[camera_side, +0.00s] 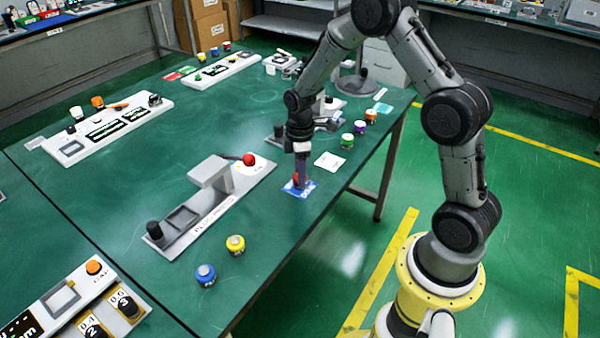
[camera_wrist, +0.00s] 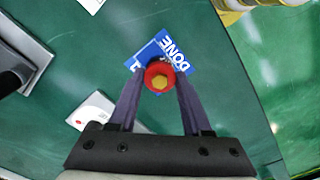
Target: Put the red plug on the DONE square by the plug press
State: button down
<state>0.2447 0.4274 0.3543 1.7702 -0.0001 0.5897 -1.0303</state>
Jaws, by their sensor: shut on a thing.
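In the side view my gripper (camera_side: 300,180) points down over the DONE square (camera_side: 297,191), and only a little red of the plug shows between the fingers. I cannot tell whether the plug touches the square. The plug press (camera_side: 205,205) is a grey unit with a red knob, left of my gripper.
A yellow plug (camera_side: 236,244) and a blue plug (camera_side: 205,274) stand nearer the camera. A white card (camera_side: 329,161) lies right of the DONE square. Green and orange plugs (camera_side: 347,141) stand farther back near the table edge. The table between the press and the near plugs is clear.

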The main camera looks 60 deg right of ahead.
jog(key=shift+f, duration=0.15)
jog(key=shift+c, duration=1.7)
grip_release()
jog(key=shift+f, duration=0.1)
jog(key=s+a+r+m+t, duration=0.1)
jog(key=s+a+r, duration=0.15)
jog(key=r, duration=0.75)
jog(key=s+a+r+m+t, duration=0.1)
jog(key=s+r, duration=0.2)
jog(key=r, duration=0.7)
jog(key=s+a+r+m+t, duration=0.1)
jog(key=s+a+r+m, duration=0.1)
jog(key=s, duration=0.7)
jog(key=s+a+r+m+t, duration=0.2)
jog(key=s+a+m, duration=0.2)
jog(key=s, duration=0.5)
jog(key=shift+a+r+m+t, duration=0.15)
jog(key=shift+a+m+t, duration=0.15)
jog(key=shift+m, duration=0.2)
